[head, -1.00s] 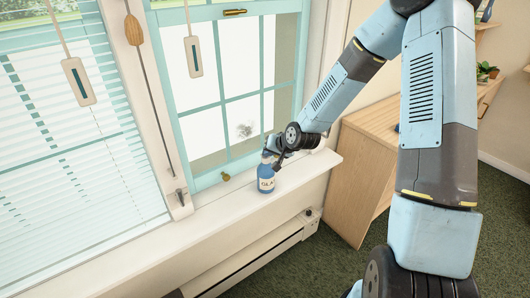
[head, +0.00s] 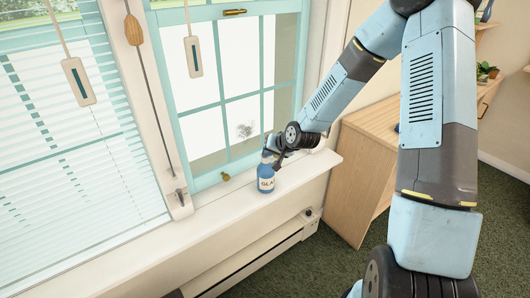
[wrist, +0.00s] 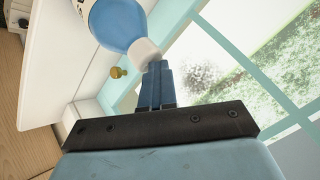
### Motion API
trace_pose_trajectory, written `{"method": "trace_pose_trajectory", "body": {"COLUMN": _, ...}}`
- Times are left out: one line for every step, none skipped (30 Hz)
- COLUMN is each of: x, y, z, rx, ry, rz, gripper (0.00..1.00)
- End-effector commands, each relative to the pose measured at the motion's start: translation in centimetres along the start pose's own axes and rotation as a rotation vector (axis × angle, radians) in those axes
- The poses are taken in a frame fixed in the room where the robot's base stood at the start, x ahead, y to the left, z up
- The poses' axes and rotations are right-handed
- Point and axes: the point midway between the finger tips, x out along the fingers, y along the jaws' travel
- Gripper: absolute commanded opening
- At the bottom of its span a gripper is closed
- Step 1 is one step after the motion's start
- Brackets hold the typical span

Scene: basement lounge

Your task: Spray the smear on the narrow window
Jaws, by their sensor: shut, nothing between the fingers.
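A blue spray bottle (head: 266,184) with a label reading "GLA" stands upright on the windowsill in the head view. In the wrist view the bottle (wrist: 112,22) shows at the top with a white neck or nozzle part. My gripper (head: 270,150) is at the bottle's top in the head view. In the wrist view its blue fingers (wrist: 155,70) are shut together just beside the white part; whether they touch it I cannot tell. A grey speckled smear (head: 244,131) is on a lower pane of the narrow window (head: 207,125); it also shows in the wrist view (wrist: 201,78).
The white windowsill (head: 222,219) runs below the windows, with free room left of the bottle. A wide window with blinds (head: 60,150) is at the left, with hanging cord pulls. A wooden cabinet (head: 352,190) stands at the right. A heater (head: 255,258) lies below the sill.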

Motion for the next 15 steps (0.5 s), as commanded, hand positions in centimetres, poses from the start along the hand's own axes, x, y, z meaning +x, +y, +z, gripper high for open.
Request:
{"method": "trace_pose_trajectory", "body": {"x": 0.0, "y": 0.5, "z": 0.3, "rx": 0.007, "ry": -0.010, "rz": 0.009, "gripper": 0.00}}
{"method": "trace_pose_trajectory", "body": {"x": -0.1, "y": 0.5, "z": 0.2, "rx": 0.007, "ry": -0.009, "rz": 0.009, "gripper": 0.00}}
{"method": "trace_pose_trajectory", "body": {"x": -0.2, "y": 0.3, "z": 0.1, "rx": 0.007, "ry": -0.009, "rz": 0.008, "gripper": 0.00}}
{"method": "trace_pose_trajectory", "body": {"x": -0.4, "y": 0.2, "z": -0.1, "rx": 0.007, "ry": -0.008, "rz": 0.008, "gripper": 0.00}}
{"method": "trace_pose_trajectory", "body": {"x": -0.6, "y": 0.1, "z": -0.2, "rx": 0.007, "ry": -0.007, "rz": 0.008, "gripper": 0.00}}
{"method": "trace_pose_trajectory", "body": {"x": -0.8, "y": 0.0, "z": -0.4, "rx": 0.006, "ry": -0.006, "rz": 0.008, "gripper": 0.00}}
{"method": "trace_pose_trajectory", "body": {"x": -1.0, "y": -0.2, "z": -0.5, "rx": 0.006, "ry": -0.006, "rz": 0.008, "gripper": 0.00}}
{"method": "trace_pose_trajectory", "body": {"x": -1.2, "y": -0.3, "z": -0.7, "rx": 0.005, "ry": -0.006, "rz": 0.008, "gripper": 0.00}}
{"method": "trace_pose_trajectory", "body": {"x": -1.4, "y": -0.6, "z": -0.9, "rx": 0.005, "ry": -0.005, "rz": 0.007, "gripper": 0.00}}
{"method": "trace_pose_trajectory", "body": {"x": -1.6, "y": -0.7, "z": -1.0, "rx": 0.004, "ry": -0.004, "rz": 0.006, "gripper": 0.00}}
{"method": "trace_pose_trajectory", "body": {"x": -1.7, "y": -0.9, "z": -1.2, "rx": 0.004, "ry": -0.003, "rz": 0.005, "gripper": 0.00}}
{"method": "trace_pose_trajectory", "body": {"x": -2.0, "y": -1.1, "z": -1.3, "rx": 0.004, "ry": -0.003, "rz": 0.004, "gripper": 0.00}}
{"method": "trace_pose_trajectory", "body": {"x": -2.1, "y": -1.3, "z": -1.5, "rx": 0.004, "ry": -0.003, "rz": 0.004, "gripper": 0.00}}
{"method": "trace_pose_trajectory", "body": {"x": -2.3, "y": -1.4, "z": -1.6, "rx": 0.004, "ry": -0.002, "rz": 0.004, "gripper": 0.00}}
{"method": "trace_pose_trajectory", "body": {"x": -2.6, "y": -1.6, "z": -1.8, "rx": 0.003, "ry": -0.001, "rz": 0.004, "gripper": 0.00}}
